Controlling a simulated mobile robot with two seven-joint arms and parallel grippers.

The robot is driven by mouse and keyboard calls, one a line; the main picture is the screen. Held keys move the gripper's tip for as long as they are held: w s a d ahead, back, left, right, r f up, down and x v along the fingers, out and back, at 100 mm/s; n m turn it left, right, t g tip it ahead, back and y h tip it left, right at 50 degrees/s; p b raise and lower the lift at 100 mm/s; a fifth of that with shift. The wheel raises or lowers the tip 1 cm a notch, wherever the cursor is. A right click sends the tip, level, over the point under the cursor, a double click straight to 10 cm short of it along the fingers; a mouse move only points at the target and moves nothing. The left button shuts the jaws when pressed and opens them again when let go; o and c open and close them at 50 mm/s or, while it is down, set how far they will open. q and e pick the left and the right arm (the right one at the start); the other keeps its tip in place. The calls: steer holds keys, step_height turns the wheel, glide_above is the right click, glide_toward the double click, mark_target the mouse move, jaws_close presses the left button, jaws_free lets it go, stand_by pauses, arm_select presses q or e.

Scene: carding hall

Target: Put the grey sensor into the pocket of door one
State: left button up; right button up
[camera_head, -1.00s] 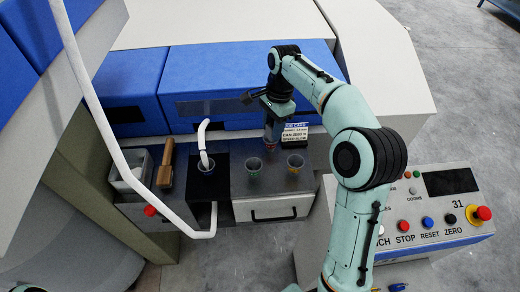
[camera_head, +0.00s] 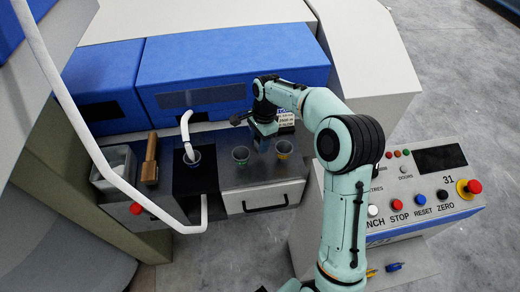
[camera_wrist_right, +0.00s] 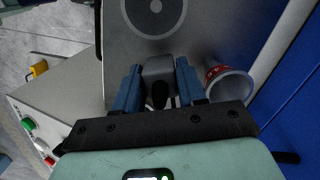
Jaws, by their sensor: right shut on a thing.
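In the head view the sensor is mostly hidden by the gripper. A left blue door (camera_head: 105,80) and a right blue door (camera_head: 235,65) stand behind the bench, each with a dark rectangle on its front. I cannot tell which is door one. My left gripper is not in view.
A red-banded cup (camera_wrist_right: 230,84) stands close beside the right fingers. A white rail (camera_head: 110,165) crosses the left side. The button console (camera_head: 410,200) is at right.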

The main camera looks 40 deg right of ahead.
step_height(320, 180, down, 4)
steer(key=shift+f, duration=0.1)
steer(key=shift+f, duration=0.2)
steer(key=o, duration=1.1)
steer(key=shift+c, duration=0.2)
steer(key=shift+r, duration=0.1)
